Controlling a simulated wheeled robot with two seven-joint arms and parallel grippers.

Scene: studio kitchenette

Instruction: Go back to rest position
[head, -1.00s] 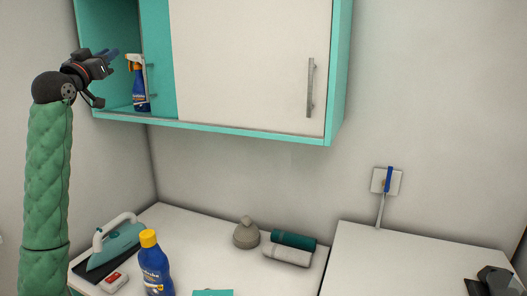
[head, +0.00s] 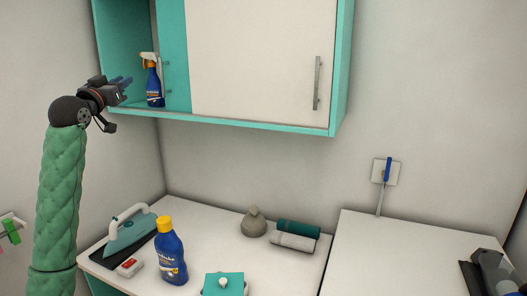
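My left gripper (head: 121,104) is in front of the lower left corner of the wall cabinet, at the top of my raised green-sleeved arm. Its two fingers are spread apart, one upper and bluish, one lower and dark, with nothing between them. A blue spray bottle (head: 153,86) with an orange and white head stands upright in the cabinet's open left compartment, just right of the gripper and apart from it.
The teal-edged cabinet (head: 262,124) hangs close to the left gripper. Below, the white counter (head: 211,233) holds an iron (head: 133,230), a yellow-capped blue bottle (head: 171,262), a grey rounded object (head: 253,225), two rolls (head: 292,243) and a teal box (head: 223,284). A dark object (head: 489,266) is at right.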

